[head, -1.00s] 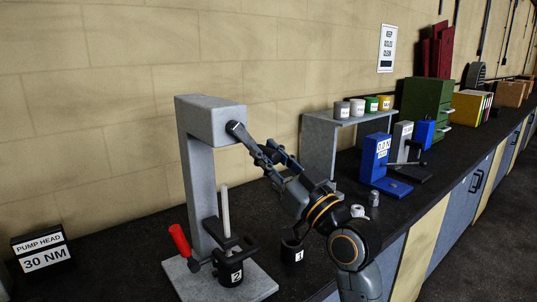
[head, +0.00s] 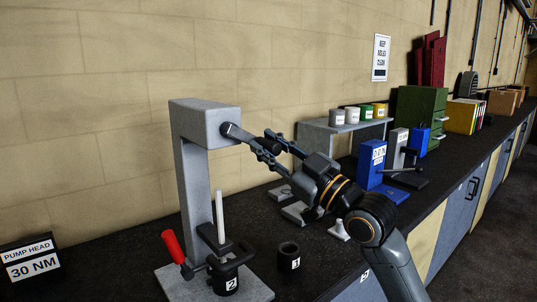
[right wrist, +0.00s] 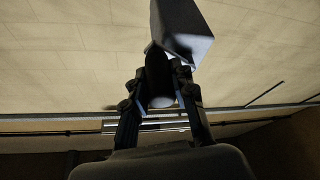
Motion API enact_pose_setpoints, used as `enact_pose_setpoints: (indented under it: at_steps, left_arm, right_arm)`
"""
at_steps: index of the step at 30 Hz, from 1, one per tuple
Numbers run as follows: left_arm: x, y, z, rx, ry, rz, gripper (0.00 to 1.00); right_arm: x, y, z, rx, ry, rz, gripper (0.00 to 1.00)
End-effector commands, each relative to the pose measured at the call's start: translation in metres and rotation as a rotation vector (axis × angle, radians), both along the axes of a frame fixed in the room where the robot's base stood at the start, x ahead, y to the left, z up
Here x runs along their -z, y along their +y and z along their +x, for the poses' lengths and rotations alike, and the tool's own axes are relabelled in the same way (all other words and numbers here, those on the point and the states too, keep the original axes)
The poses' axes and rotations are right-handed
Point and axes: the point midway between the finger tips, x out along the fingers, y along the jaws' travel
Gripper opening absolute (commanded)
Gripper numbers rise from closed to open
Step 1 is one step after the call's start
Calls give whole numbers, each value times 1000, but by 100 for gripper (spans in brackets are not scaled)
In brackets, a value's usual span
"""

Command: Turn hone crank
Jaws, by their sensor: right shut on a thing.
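The grey hone stand (head: 189,185) rises from a base plate, with a block-shaped head on top. A dark crank (head: 238,132) sticks out from the head's right end and slopes down to the right. My right gripper (head: 268,145) is at the crank's outer end, shut on its handle. In the right wrist view the two fingers flank the dark handle (right wrist: 158,78), below the grey head (right wrist: 182,30); part of the grip is in shadow. Cylinder 2 (head: 228,284) sits in the red-handled clamp under a pale upright rod (head: 220,215). My left gripper is not in view.
Black cylinder 1 (head: 288,258) stands on the dark bench right of the stand. A PUMP HEAD 30 NM block (head: 30,262) is at the left. A grey shelf with cups (head: 338,118) and a blue stand (head: 372,160) are behind my right arm.

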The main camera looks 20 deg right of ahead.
Motion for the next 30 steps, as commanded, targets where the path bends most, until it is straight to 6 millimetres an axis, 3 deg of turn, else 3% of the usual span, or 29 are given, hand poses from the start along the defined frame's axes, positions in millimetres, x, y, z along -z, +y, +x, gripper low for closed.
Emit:
enact_pose_setpoints:
  at_steps: [11,12,15,26,30]
  left_arm:
    - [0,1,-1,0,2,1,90]
    - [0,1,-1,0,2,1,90]
    - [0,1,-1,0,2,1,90]
    - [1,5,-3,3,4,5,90]
    - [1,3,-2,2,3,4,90]
  right_arm:
    - [-2,-1,0,3,-7,-12,0]
    - [-2,-1,0,3,-7,-12,32]
    - [-2,-1,0,3,-6,-12,49]
    - [0,-2,-1,2,-5,-12,49]
    - [5,-9,-11,4,-4,-13,49]
